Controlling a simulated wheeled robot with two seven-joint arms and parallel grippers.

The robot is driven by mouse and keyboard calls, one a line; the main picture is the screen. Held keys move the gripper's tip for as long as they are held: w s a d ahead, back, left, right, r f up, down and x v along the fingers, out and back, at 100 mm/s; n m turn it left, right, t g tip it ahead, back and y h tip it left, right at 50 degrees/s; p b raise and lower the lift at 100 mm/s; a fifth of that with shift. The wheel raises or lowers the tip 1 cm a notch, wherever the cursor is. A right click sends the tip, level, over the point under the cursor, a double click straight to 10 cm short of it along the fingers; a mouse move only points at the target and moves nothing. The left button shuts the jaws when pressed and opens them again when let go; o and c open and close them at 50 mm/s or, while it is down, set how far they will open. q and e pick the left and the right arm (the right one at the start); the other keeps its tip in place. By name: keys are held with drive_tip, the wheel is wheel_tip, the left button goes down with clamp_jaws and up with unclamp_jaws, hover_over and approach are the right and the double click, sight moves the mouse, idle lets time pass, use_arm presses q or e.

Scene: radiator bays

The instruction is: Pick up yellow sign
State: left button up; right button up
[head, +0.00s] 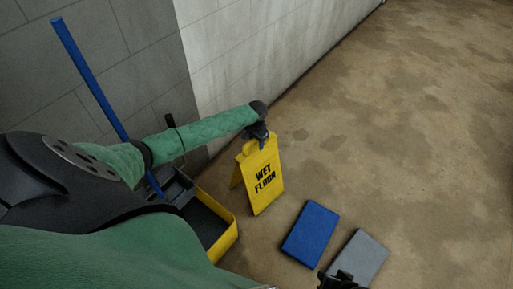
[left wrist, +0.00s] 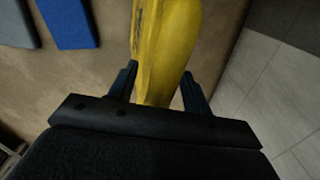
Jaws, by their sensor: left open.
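The yellow sign (head: 262,178) stands upright as an A-frame on the floor near the wall, with "WET FLOOR" in black on its face. My left gripper (head: 260,140) is at the sign's top edge. In the left wrist view the sign (left wrist: 167,45) runs between the two fingers of the left gripper (left wrist: 158,85), with a gap on the right side. The fingers are open. Part of the sign's top is hidden behind the gripper in the head view. Part of my right gripper (head: 342,280) shows at the bottom edge; its fingers are not clear.
A yellow mop bucket (head: 226,242) with a blue handle (head: 88,75) stands left of the sign, beneath my left arm. A blue pad (head: 311,233) and a grey pad (head: 358,257) lie on the floor to the right. The wall is close behind; floor farther right is clear.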

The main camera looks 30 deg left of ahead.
use_arm(q)
clamp_jaws()
idle(1.4)
